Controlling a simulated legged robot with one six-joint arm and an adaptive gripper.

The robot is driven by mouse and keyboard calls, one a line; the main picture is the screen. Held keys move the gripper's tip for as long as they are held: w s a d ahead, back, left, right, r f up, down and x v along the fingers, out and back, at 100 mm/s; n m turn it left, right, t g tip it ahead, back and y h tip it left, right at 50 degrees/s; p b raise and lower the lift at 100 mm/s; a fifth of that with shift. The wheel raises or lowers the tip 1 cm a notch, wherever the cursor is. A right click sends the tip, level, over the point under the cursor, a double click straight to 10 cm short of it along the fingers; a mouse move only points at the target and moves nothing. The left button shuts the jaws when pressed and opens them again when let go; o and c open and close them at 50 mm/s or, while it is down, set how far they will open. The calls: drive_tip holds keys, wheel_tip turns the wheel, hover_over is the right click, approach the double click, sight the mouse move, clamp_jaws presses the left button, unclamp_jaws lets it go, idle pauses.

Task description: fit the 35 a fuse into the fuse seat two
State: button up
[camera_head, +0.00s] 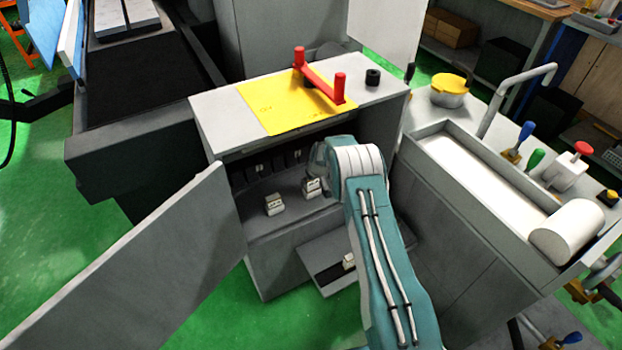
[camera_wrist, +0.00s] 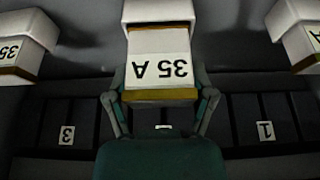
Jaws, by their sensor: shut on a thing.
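A white fuse marked 35 A (camera_wrist: 160,45), with a brown-gold band, fills the middle of the wrist view, its label upside down. My gripper (camera_wrist: 160,98) is shut on it, one finger at each side. Behind it is a dark row of seats, with a plate marked 3 (camera_wrist: 66,135) at left and a plate marked 1 (camera_wrist: 265,131) at right. In the head view my gripper (camera_head: 322,160) is at the cabinet opening, mostly hidden by my wrist.
Two more fuses show partly in the wrist view, at left (camera_wrist: 22,42) and right (camera_wrist: 298,35). The open grey cabinet (camera_head: 215,125) has its door (camera_head: 150,260) swung to the left. A red handle (camera_head: 320,80) stands on its top. A long tray bench (camera_head: 490,180) stands at right.

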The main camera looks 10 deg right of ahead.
drive_tip(key=shift+f, duration=1.25)
drive_tip(key=o, duration=1.2)
drive_tip(key=v, duration=1.2)
drive_tip(key=shift+w, duration=0.1)
